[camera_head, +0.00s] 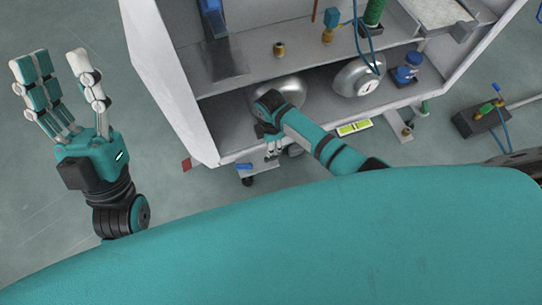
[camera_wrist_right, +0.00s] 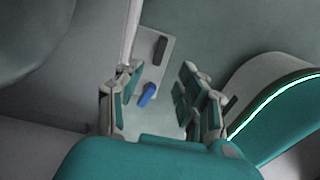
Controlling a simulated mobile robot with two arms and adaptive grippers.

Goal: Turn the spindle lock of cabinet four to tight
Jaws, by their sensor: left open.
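A blue lever (camera_head: 243,167), which looks like a spindle lock, sits on a light metal plate (camera_head: 264,166) low at the cabinet's front edge. In the right wrist view the blue lever (camera_wrist_right: 147,95) appears tilted on the plate (camera_wrist_right: 157,63), in the gap between the fingers. My right gripper (camera_wrist_right: 155,95) is open, with the fingers apart and nothing between them in contact. In the head view my right gripper (camera_head: 271,148) points down just right of the lever. My left gripper (camera_head: 56,62) is open and empty, left of the cabinet. The cabinet's number is not visible.
The white cabinet (camera_head: 172,70) holds rounded metal vessels (camera_head: 358,78) on its lower shelf, close to my right arm. A blue-topped valve (camera_head: 408,68) stands to the right. A yellow-green level (camera_head: 354,128) lies at the front edge.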

